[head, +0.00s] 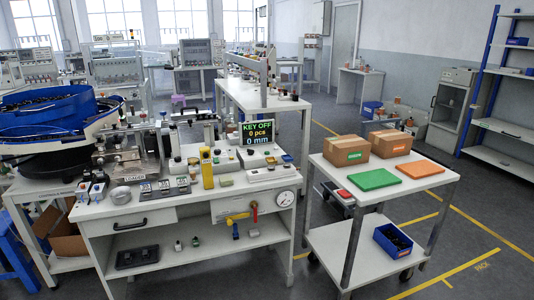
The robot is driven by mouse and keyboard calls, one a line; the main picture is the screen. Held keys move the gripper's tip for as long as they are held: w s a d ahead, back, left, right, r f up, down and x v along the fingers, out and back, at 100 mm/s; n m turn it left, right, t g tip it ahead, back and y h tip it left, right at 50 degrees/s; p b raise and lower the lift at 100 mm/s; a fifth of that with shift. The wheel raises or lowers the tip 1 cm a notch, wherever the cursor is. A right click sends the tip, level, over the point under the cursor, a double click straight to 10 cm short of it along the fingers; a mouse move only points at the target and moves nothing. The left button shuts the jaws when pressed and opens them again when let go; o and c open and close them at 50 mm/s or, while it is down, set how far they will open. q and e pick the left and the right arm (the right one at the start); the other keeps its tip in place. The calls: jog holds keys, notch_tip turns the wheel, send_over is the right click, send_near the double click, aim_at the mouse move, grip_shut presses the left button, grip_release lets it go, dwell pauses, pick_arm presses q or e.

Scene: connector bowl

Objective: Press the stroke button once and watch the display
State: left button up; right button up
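The display (257,131) stands at the back right of the white workbench (230,200). Its dark screen reads "KEY OFF", "0 pcs" and "0 mm". A light control panel (265,158) with small buttons or knobs lies in front of it. I cannot tell which of these is the stroke button, as the labels are too small to read. Neither of my grippers is in view.
A blue bowl feeder (45,103) stands left of the bench. A yellow upright device (206,168) rises from the bench top. A cart (390,200) with cartons stands right, with open floor beyond.

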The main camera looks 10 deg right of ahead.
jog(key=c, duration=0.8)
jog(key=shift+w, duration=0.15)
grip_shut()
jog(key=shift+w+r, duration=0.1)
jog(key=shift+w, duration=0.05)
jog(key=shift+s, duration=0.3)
